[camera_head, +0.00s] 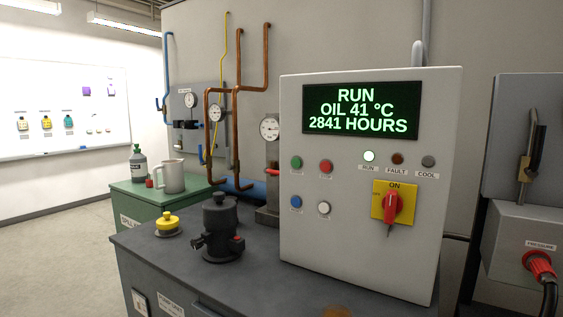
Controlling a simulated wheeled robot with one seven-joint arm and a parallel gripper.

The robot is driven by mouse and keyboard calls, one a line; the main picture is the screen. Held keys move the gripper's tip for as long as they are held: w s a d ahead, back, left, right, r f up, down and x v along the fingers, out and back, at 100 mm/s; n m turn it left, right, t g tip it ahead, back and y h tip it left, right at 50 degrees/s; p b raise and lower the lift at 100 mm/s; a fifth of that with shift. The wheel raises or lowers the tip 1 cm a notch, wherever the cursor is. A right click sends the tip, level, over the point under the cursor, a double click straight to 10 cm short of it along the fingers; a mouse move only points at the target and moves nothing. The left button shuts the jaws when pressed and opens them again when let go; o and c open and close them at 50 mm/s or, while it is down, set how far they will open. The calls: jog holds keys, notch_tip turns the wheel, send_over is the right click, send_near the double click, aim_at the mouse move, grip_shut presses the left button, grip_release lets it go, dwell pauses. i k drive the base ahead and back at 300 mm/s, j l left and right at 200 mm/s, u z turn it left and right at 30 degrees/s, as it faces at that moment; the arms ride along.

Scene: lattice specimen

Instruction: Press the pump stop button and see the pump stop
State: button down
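A pale grey control panel (350,255) stands upright at centre right on a dark cabinet. Its green-on-black display (360,110) reads RUN, OIL 41 °C, 2841 HOURS. The RUN lamp (369,156) is lit white; the FAULT lamp (397,158) and COOL lamp (428,161) look dark. A red button (326,166) sits right of a green button (296,163); their labels are too small to read. Below are a blue button (296,201) and a white button (323,207). A red rotary switch (393,207) on a yellow plate points towards ON. My gripper is not in view.
On the dark cabinet top (160,245), left of the panel, stand a black pump-like fitting (220,225) and a yellow-topped knob (167,222). A green cabinet (140,197) behind holds a jug (170,176) and a bottle (138,163). Open floor lies at left.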

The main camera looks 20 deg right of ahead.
aim_at(325, 167)
jog(key=i+j, duration=0.3)
jog(key=j, duration=0.15)
jog(key=i+j+z, duration=0.1)
jog(key=i+j, duration=0.2)
jog(key=j, duration=0.15)
